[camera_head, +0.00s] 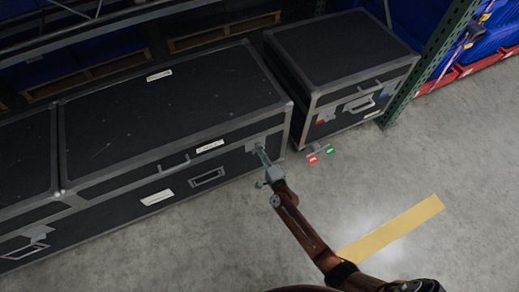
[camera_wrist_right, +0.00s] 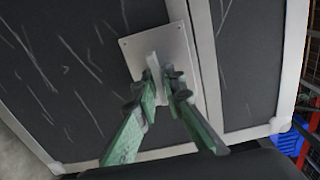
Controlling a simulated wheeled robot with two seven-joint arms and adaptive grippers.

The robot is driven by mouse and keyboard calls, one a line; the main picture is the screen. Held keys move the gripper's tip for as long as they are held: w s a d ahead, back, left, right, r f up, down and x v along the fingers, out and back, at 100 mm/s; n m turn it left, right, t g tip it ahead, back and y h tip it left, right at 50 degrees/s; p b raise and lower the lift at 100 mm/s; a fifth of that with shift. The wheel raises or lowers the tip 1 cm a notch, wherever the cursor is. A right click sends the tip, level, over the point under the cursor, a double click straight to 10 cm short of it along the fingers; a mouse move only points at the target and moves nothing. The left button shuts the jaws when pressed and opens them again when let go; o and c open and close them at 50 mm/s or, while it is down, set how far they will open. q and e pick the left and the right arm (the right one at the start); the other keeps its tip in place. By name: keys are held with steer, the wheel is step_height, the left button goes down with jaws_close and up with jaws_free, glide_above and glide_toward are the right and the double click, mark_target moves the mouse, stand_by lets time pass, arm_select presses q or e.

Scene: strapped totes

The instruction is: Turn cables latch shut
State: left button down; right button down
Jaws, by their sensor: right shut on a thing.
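A long black case (camera_head: 165,120) with grey metal edges stands on the floor at the left and middle. Its front carries a latch with a grey plate (camera_head: 255,143) near the right end. In the right wrist view the latch plate (camera_wrist_right: 180,52) is square and pale, with a raised turn piece (camera_wrist_right: 154,62) in its middle. My right gripper (camera_head: 262,158) is at this latch, and its green fingers (camera_wrist_right: 163,85) are shut on the turn piece. The fingers partly hide the lower part of the plate. My left gripper is not in view.
A smaller black case (camera_head: 340,45) stands to the right, with a handle and red and blue parts on its front. Red and green tags (camera_head: 313,160) show near its lower left. A green rack post (camera_head: 432,65) is beyond it.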

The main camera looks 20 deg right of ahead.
steer(key=shift+f, duration=0.1)
steer(key=c, duration=2.2)
jaws_free()
steer(key=shift+d, duration=0.1)
steer(key=shift+o, duration=0.4)
steer(key=shift+s, duration=0.35)
steer(key=s, duration=1.1)
steer(key=shift+s+d, duration=0.15)
